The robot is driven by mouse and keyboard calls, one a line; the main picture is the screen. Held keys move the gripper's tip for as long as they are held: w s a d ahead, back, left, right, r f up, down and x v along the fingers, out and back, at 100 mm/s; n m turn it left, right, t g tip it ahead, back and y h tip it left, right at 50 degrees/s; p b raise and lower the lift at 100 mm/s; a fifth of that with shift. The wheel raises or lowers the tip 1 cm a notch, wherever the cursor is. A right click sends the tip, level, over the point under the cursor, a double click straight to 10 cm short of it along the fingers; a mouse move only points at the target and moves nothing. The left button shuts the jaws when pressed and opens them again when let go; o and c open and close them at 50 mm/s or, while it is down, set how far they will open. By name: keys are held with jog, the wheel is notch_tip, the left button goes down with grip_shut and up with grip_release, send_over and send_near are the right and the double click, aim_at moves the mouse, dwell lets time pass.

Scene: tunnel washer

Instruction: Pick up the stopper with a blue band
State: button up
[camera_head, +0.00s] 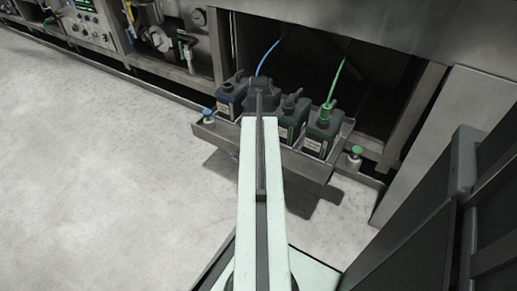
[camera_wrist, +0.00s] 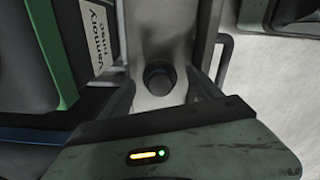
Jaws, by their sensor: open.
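In the head view, a small stopper with a blue band (camera_head: 208,115) stands at the left end of the metal tray (camera_head: 318,168). A green-topped stopper (camera_head: 355,152) stands at the tray's right end. In the wrist view, my gripper (camera_wrist: 162,90) is open, with its dark fingers apart on either side of a dark round thing (camera_wrist: 160,76) on a grey metal surface. Whether this is a stopper or an empty holder I cannot tell, and no blue band shows on it. In the head view my arm hides the middle of the tray, and my fingertips cannot be made out.
Several dark bottles stand in the tray, one with a blue tube (camera_head: 268,58) and one with a green tube (camera_head: 335,78). A labelled bottle (camera_wrist: 100,28) is close at left in the wrist view. Machine frames border the tray; the pale floor (camera_head: 95,150) at left is clear.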

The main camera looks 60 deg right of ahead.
jog(key=shift+f, duration=0.85)
jog(key=shift+r, duration=0.25)
grip_shut()
notch_tip(320, 180, up, 10)
jog(key=p, duration=1)
jog(key=shift+r+p, duration=2.5)
notch_tip(320, 180, up, 4)
jog(key=p, duration=0.4)
